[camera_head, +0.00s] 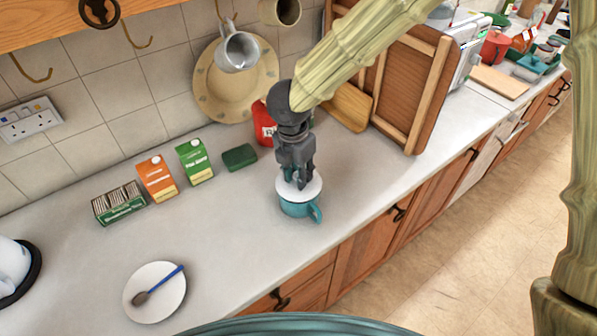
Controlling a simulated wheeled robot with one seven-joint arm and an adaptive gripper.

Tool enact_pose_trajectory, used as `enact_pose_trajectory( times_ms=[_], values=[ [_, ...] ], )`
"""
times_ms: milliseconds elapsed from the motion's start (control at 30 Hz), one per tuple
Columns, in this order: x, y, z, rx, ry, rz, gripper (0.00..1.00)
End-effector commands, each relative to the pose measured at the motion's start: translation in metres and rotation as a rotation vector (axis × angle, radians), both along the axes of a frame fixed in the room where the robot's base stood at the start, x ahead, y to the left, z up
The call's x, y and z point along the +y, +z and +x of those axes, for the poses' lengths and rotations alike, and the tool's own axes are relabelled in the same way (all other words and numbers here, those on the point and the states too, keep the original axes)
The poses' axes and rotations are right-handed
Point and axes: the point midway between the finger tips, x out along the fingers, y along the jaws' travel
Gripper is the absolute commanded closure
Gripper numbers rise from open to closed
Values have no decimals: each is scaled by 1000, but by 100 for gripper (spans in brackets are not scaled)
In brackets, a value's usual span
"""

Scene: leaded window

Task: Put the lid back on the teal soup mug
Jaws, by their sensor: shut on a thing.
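The teal soup mug (299,209) stands upright on the counter, its handle turned to the lower right. The white lid (313,189) lies over the mug's mouth and looks roughly level. I cannot tell whether it is fully seated on the rim. My gripper (299,183) comes down from above and is shut on the lid's middle, where its fingertips hide the part they grip.
A dark green block (239,157), a green carton (194,162), an orange carton (157,179) and a tea box (119,203) stand along the wall. A white plate (154,305) with a blue-handled spoon lies front left. The counter left of the mug is clear.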

Motion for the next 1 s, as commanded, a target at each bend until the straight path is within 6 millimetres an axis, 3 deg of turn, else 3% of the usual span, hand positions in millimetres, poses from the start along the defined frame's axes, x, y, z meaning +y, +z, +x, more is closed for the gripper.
enact_pose_trajectory(
  times_ms=[300, 333, 467, 667, 833, 1000],
  values=[
    [0, 0, 0, 0, 0, 0, 100],
    [0, 0, 0, 0, 0, 0, 73],
    [0, 0, 0, 0, 0, 0, 50],
    [0, 0, 0, 0, 0, 0, 50],
    [0, 0, 0, 0, 0, 0, 29],
    [0, 0, 0, 0, 0, 0, 29]
  ],
)
